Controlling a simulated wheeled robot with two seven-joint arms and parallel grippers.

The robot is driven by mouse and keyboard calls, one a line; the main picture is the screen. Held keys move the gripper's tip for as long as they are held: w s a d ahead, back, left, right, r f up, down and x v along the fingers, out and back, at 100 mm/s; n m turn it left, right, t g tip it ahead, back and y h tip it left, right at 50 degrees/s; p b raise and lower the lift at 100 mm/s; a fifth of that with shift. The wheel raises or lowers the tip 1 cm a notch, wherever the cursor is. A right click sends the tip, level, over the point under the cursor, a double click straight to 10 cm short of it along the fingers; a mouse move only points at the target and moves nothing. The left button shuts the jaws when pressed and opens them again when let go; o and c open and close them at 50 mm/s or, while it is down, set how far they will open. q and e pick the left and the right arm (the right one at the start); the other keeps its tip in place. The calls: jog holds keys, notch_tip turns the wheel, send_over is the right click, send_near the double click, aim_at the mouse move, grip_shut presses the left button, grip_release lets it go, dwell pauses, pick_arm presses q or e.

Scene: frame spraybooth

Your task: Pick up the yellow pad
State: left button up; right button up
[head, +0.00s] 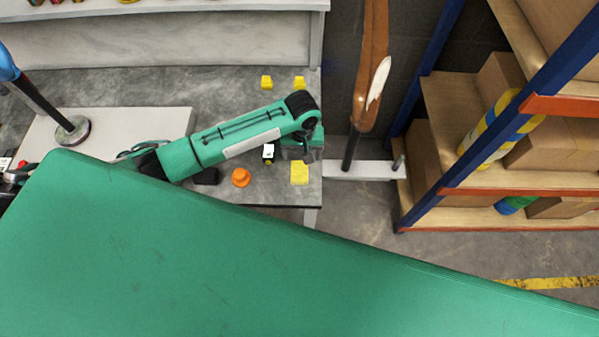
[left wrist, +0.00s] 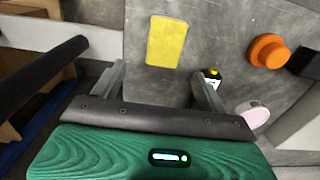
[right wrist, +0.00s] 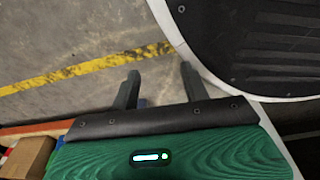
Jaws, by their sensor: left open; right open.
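The yellow pad (head: 299,173) lies flat on the grey table near its right edge. In the left wrist view the yellow pad (left wrist: 167,42) shows whole, beyond the fingertips and roughly in line with the gap between them. My left gripper (left wrist: 161,78) is open and empty, apart from the pad. In the head view my left gripper (head: 301,150) hangs over the table just behind the pad. My right gripper (right wrist: 160,72) is open and empty over the floor, away from the table; the head view does not show it.
An orange knob-like piece (head: 241,177) and a small black-and-white item with a yellow top (head: 268,153) are near the pad. Two smaller yellow pieces (head: 266,82) (head: 299,83) lie farther back. A brown post (head: 371,70) and a shelf rack (head: 470,120) stand to the right.

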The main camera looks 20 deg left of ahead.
aim_at(299, 166)
pick_arm(q)
notch_tip(299, 166, down, 3)
jog(key=shift+r, duration=0.1)
jog(key=f, duration=0.4)
jog(key=shift+s+a+f, duration=0.1)
jog(key=shift+a+f, duration=0.05)
jog(key=shift+a, duration=0.15)
jog(key=shift+f, duration=0.4)
jog(key=c, duration=1)
jog(key=shift+c, duration=0.2)
jog(key=shift+r, duration=0.4)
notch_tip(299, 166, up, 7)
jog(key=shift+r, duration=0.1)
notch_tip(299, 166, up, 12)
jog(key=p, duration=0.1)
pick_arm(e)
jog(key=shift+s+d+f, duration=0.2)
jog(key=shift+s+f, duration=0.1)
jog(key=shift+s, duration=0.35)
jog(key=shift+s+d+f, duration=0.15)
jog(key=shift+s+f, duration=0.1)
jog(key=shift+s, duration=0.35)
